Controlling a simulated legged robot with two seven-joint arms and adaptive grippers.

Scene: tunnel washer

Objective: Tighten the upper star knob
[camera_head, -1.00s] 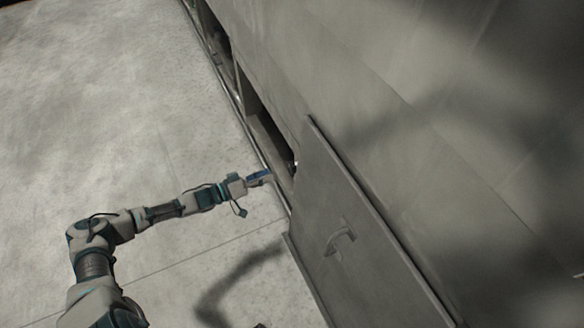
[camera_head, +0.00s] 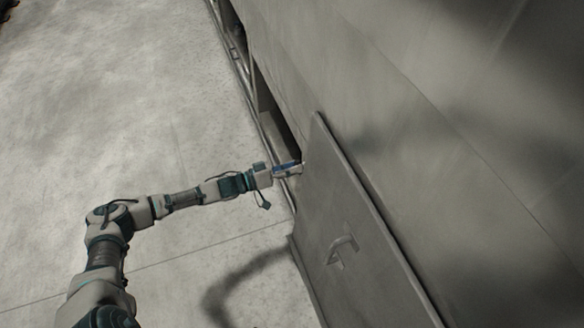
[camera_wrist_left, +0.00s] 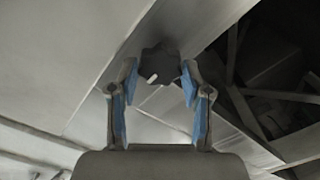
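The star knob (camera_wrist_left: 160,66) is a dark, lobed knob with a small white mark, seen ahead of my left gripper in the left wrist view. My left gripper (camera_wrist_left: 160,72) has its two blue-padded fingers apart, with the tips at either side of the knob's near edge. I see no clear grip on it. The knob is too small or hidden to make out there. My right gripper is out of view.
A dark recess (camera_head: 270,115) runs up the wall's edge. The concrete floor (camera_head: 110,120) at left is clear.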

